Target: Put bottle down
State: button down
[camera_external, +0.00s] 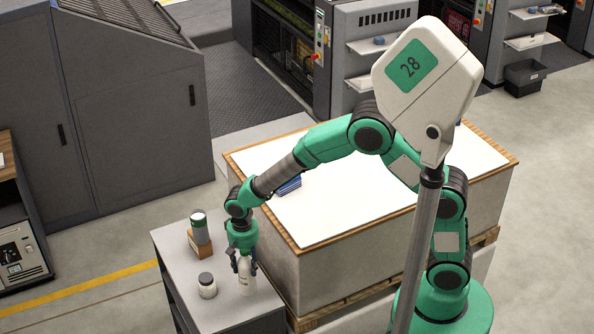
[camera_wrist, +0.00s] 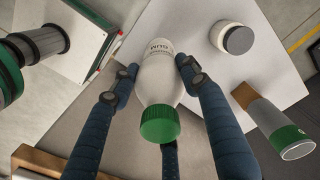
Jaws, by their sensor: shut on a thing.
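A white bottle (camera_wrist: 156,77) with a green cap is between the fingers of my gripper (camera_wrist: 156,80) in the wrist view, and some dark print shows on its side. In the external view the bottle (camera_external: 246,277) is upright at the right part of the grey table top (camera_external: 200,262). My gripper (camera_external: 244,262) points down and is shut on it, with fingers on both sides. The bottle's base appears at or very near the table top; I cannot tell if it touches. The cap is hidden by the gripper in the external view.
A white jar with a dark lid (camera_external: 207,285) stands left of the bottle. Behind it a grey-green can (camera_external: 199,226) is with a wooden block (camera_external: 200,246). A large pallet stack with a white top (camera_external: 340,205) and a blue item (camera_external: 289,186) is close on the right.

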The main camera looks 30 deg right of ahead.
aim_at(244, 251)
jog(key=shift+f, duration=0.9)
jog(key=shift+f+b, duration=0.3)
jog(key=shift+f, duration=1.6)
jog(key=c, duration=0.9)
grip_release()
jog(key=shift+f, duration=0.1)
notch_tip(244, 251, up, 12)
jog(key=shift+r+p, duration=0.2)
jog(key=shift+p, duration=0.6)
